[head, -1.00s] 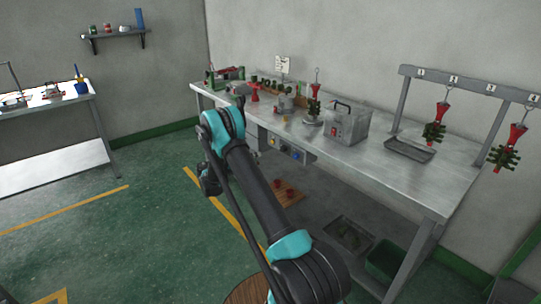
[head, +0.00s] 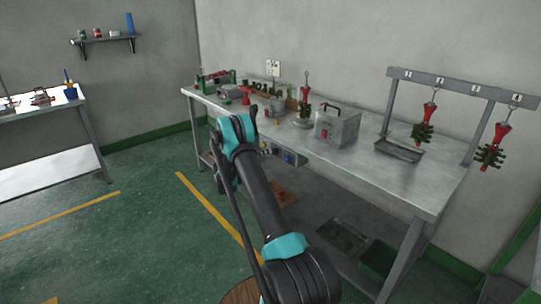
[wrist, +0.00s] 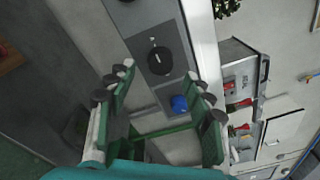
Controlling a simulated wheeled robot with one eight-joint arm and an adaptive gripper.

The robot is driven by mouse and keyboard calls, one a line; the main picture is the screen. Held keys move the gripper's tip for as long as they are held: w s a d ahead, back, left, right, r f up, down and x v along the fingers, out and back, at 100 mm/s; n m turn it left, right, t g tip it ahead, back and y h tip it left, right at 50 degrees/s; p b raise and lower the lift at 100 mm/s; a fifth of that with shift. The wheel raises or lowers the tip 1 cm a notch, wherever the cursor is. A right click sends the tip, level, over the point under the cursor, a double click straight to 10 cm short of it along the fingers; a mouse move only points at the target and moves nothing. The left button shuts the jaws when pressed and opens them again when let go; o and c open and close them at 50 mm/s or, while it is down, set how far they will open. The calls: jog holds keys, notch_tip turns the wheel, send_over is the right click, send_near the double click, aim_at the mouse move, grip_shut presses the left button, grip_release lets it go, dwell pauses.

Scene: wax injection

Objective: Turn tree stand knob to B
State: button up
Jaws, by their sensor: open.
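In the wrist view a black round knob (wrist: 160,60) with a pale pointer mark sits on a grey plate. My gripper (wrist: 160,71) is open, its two green fingers with dark pads on either side of the knob plate, with nothing held between them. Whether the fingers touch the panel cannot be told. A blue knob (wrist: 180,104) sits on the panel between the fingers, nearer the palm. In the head view the knob panel (head: 290,157) is on the bench's front, partly hidden by my arm; my gripper is not clear there.
The metal bench (head: 400,183) carries a grey box (head: 337,126), a red-and-green wax tree (head: 305,100) and a tray (head: 399,150). A rack (head: 450,84) with hanging trees stands at the right. The green floor (head: 130,235) left of the bench is open.

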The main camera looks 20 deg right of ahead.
aim_at(275, 152)
jog(key=shift+x, duration=1.85)
jog(key=shift+c, duration=0.4)
jog(key=c, duration=1.1)
